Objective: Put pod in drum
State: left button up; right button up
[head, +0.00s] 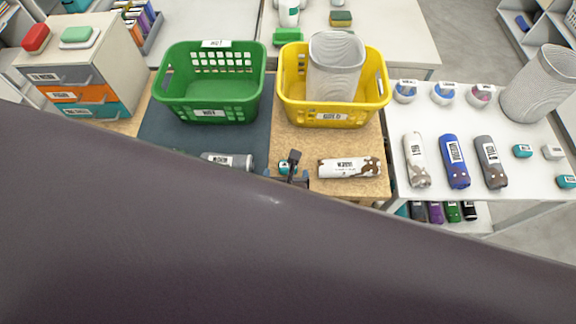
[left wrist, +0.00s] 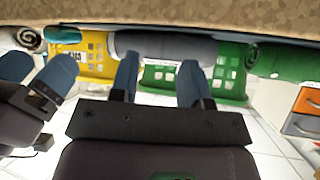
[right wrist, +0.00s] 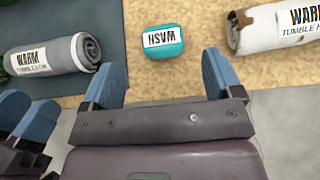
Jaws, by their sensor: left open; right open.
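A small teal pod labelled WASH (right wrist: 163,43) lies on the tan speckled mat, in front of and between the fingers of my right gripper (right wrist: 160,85) in the right wrist view. That gripper is open and empty. In the head view it (head: 288,176) is at the mat's front edge, partly covering the pod (head: 283,166). A pale grey mesh drum (head: 335,67) stands upright in the yellow basket, and a similar mesh cylinder (head: 541,85) stands on the right table. My left gripper (left wrist: 160,85) is open and empty; in the head view my dark arm hides it.
A grey WARM roll (right wrist: 55,57) and a brown-white roll (right wrist: 275,27) flank the pod. A green basket (head: 172,94) and yellow basket (head: 376,94) stand behind.

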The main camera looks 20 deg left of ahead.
aim_at(288, 167)
pick_arm(q)
jog(key=shift+f+b, duration=0.25)
jog(key=shift+b, duration=0.05)
pick_arm(e)
jog(key=shift+x, duration=2.65)
jog(key=shift+w+d+r, duration=0.1)
jog(key=shift+w+r, duration=0.05)
pick_arm(q)
jog(key=shift+w, duration=0.15)
pick_arm(e)
jog(key=c, duration=1.1)
pick_arm(q)
jog(key=shift+r, duration=0.25)
pick_arm(e)
jog(key=shift+r, duration=0.55)
pick_arm(q)
jog(key=shift+s+r+p, duration=0.45)
jog(key=shift+s+p, duration=0.1)
jog(key=shift+p, duration=0.85)
pick_arm(e)
jog(key=shift+r, duration=9.5)
